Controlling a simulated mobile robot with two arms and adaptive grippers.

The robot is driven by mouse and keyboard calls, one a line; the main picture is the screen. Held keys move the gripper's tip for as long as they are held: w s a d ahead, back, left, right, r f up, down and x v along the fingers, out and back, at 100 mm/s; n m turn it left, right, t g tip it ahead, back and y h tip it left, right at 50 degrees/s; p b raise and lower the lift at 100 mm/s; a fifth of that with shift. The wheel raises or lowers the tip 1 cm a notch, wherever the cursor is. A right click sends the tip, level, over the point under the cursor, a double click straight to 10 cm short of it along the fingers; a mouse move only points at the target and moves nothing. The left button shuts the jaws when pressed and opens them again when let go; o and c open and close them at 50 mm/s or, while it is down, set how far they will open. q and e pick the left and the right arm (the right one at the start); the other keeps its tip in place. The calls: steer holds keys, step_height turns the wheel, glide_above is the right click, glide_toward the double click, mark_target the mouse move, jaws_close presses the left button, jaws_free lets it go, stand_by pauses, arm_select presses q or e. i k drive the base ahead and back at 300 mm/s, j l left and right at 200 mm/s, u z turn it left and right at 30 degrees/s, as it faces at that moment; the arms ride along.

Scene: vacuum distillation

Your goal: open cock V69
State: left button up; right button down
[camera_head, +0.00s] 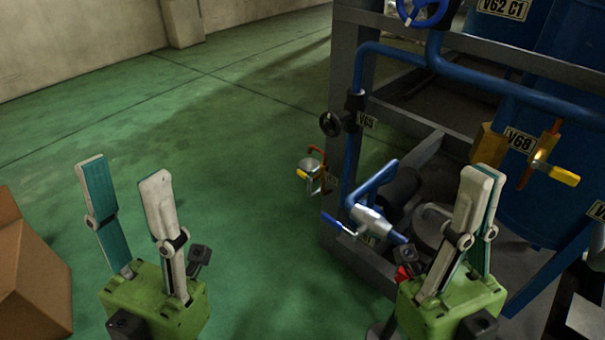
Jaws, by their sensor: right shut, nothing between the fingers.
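No tag that I can read clearly says V69. A tag (367,121) beside a black handwheel (331,124) starts with V6, but its last digit is unclear. A cock with a yellow handle (563,175) sits by the tag V68 (519,140). A silver valve with a blue handle (370,219) is low on the frame, its tag unreadable. A tag at the right edge (597,210) is cut off. My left gripper (125,169) is open and empty over the floor. My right gripper (481,174) is shut and empty, in front of the frame, apart from the valves as far as I see.
A grey steel frame (345,75) carries blue pipes (480,73) and a blue tank (535,210) on the right. A small fitting with a yellow handle (302,175) is at the frame's left side. A cardboard box (35,275) stands at lower left.

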mark_target(300, 173)
steer(key=i+j+z, duration=0.15)
steer(key=j+z, duration=0.25)
steer(key=i+j+z, duration=0.1)
steer(key=j+z, duration=0.15)
steer(key=z, duration=0.15)
